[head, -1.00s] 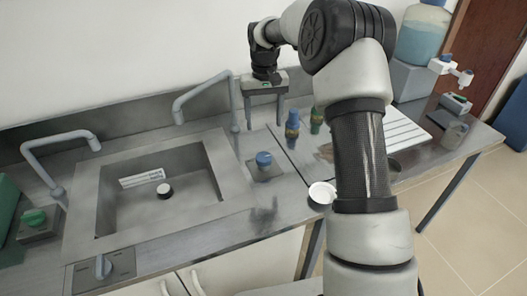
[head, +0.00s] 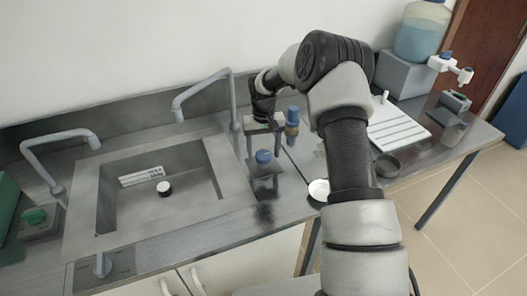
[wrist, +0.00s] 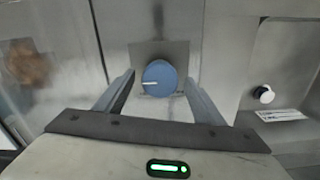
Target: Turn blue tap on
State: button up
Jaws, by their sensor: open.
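The blue tap (head: 263,157) is a round knob on a small metal plate on the worktop, right of the sink. In the wrist view the blue knob (wrist: 160,77) shows a pale line across its left half. My gripper (head: 264,165) points down over the knob. In the wrist view my gripper (wrist: 158,88) is open, with one finger on each side of the knob and a gap to each. Nothing is held. I cannot tell how far the fingertips reach down beside it.
The sink (head: 231,175) lies to the left, with a curved grey faucet (head: 232,95) behind the tap. A blue-topped bottle (head: 292,122) stands close right of my gripper. A white dish (head: 318,189) and a dark bowl (head: 387,165) lie further right. A green knob (head: 35,216) is far left.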

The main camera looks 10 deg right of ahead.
jog(key=c, duration=1.1)
jog(key=shift+o, duration=0.2)
jog(key=n+b, duration=0.1)
jog(key=n, duration=0.2)
jog(key=shift+n, duration=0.3)
jog(key=shift+n+b, duration=0.3)
jog(key=shift+n, duration=1.4)
jog(key=o, duration=1.1)
jog(key=shift+c, duration=0.2)
